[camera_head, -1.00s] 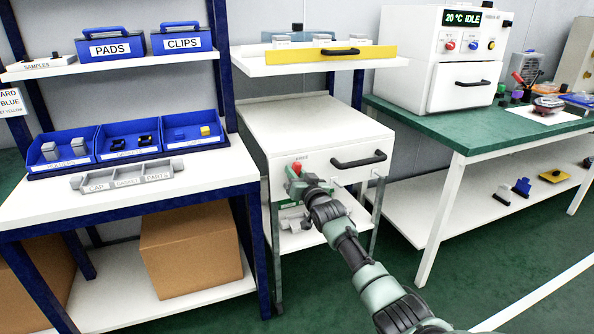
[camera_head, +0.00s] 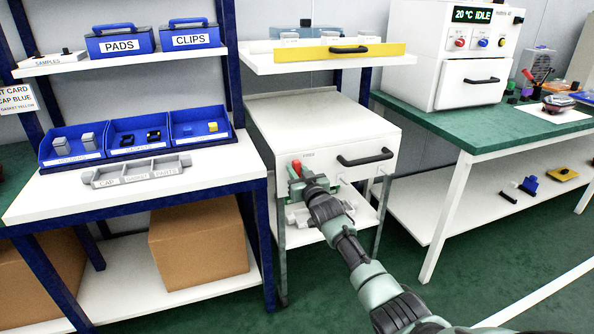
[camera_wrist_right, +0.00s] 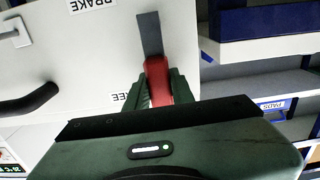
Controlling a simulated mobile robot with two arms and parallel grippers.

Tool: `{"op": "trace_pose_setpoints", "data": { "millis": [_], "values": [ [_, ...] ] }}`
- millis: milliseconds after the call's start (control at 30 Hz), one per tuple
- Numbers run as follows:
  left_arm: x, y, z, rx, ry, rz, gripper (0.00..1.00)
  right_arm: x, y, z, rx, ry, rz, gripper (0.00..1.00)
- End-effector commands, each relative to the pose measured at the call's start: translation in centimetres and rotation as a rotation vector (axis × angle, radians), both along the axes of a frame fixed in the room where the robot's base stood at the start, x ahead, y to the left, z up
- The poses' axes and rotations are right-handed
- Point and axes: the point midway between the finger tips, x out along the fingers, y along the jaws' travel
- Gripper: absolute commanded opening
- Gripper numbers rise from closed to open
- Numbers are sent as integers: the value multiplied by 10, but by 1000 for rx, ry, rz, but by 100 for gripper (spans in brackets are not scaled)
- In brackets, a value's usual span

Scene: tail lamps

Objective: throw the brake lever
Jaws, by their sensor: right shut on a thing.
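The brake lever is on the front of the white cart (camera_head: 322,128). Its red handle (camera_head: 296,167) shows at the cart's upper left front. In the right wrist view the lever's red grip (camera_wrist_right: 157,80) joins a flat grey bar against the white panel. Labels reading BRAKE and a partly hidden one ending in EE are beside it. My right gripper (camera_head: 297,182) is at the lever in the head view. Its fingers are shut around the red grip, and its body hides the grip's lower end in the wrist view. My left gripper is not in view.
A black drawer handle (camera_head: 366,157) is to the right of the lever. A yellow-fronted shelf (camera_head: 325,55) overhangs the cart's back. A blue-framed rack with bins (camera_head: 137,137) stands left, and a green-topped bench (camera_head: 470,128) stands right. Green floor is open in front.

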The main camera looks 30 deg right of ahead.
Motion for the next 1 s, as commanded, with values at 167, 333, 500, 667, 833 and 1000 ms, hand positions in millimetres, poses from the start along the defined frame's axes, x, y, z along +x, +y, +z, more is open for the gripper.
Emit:
{"op": "trace_pose_setpoints", "data": {
  "millis": [167,333,500,667,833,1000],
  "values": [
    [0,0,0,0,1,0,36,0,0,0,-6,1,1,45],
    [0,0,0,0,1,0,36,0,0,0,-3,1,1,45],
    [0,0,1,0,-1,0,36,-2,1,0,-2,0,1,45],
    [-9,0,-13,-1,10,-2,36,-19,5,0,-2,0,2,45],
    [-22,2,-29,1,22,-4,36,-46,12,0,-4,2,2,45],
    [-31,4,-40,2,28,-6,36,-67,17,0,-4,2,2,45]
  ]
}}
